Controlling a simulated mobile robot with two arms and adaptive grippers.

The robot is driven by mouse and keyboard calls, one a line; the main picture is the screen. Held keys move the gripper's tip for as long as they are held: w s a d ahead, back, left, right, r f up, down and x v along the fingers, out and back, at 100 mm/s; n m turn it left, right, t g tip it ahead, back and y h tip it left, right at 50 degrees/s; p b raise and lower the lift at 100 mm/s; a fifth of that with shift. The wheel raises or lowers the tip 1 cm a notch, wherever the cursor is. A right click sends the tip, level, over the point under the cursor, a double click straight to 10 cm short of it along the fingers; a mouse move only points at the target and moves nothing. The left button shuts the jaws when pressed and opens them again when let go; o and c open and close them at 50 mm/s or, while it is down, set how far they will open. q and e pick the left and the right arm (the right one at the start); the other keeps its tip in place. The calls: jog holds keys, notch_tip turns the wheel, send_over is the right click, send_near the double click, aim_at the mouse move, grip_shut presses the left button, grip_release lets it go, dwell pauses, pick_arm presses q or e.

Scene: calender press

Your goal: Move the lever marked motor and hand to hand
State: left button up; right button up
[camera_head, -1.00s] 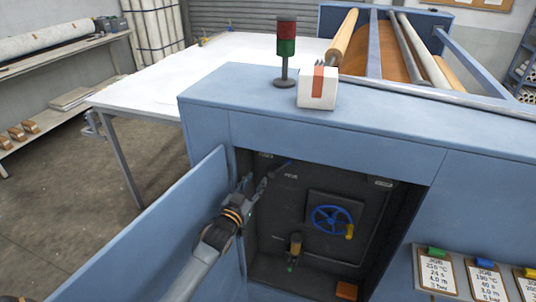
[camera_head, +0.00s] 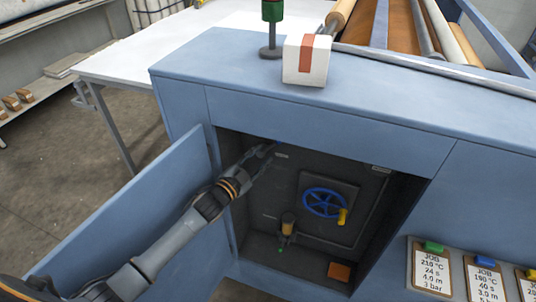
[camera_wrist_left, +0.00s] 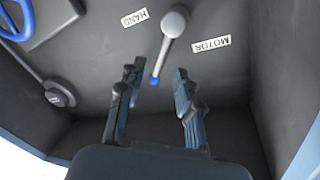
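The lever shows in the left wrist view as a grey hub with a short arm (camera_wrist_left: 167,45) ending in a blue tip. It points between the "HAND" label (camera_wrist_left: 134,18) and the "MOTOR" label (camera_wrist_left: 211,44). My left gripper (camera_wrist_left: 157,76) is open, its two fingers either side of the blue tip in the picture; I see no clear contact and cannot tell the depth. In the head view the left gripper (camera_head: 262,152) reaches into the upper left of the open cabinet, where it hides the lever. My right gripper is not in view.
The cabinet's open door (camera_head: 160,215) stands left of my arm. A white box (camera_head: 306,60) sits on top. Job cards (camera_head: 487,275) hang at the lower right.

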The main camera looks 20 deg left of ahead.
aim_at(270, 147)
pick_arm(q)
jog(key=b+x, duration=0.1)
jog(key=x, duration=0.2)
jog(key=shift+f, duration=0.1)
jog(key=shift+w, duration=0.3)
jog(key=shift+w+d+b, duration=0.15)
jog(key=shift+w+b, duration=0.2)
jog(key=shift+w, duration=0.05)
jog(key=shift+r, duration=0.2)
grip_shut()
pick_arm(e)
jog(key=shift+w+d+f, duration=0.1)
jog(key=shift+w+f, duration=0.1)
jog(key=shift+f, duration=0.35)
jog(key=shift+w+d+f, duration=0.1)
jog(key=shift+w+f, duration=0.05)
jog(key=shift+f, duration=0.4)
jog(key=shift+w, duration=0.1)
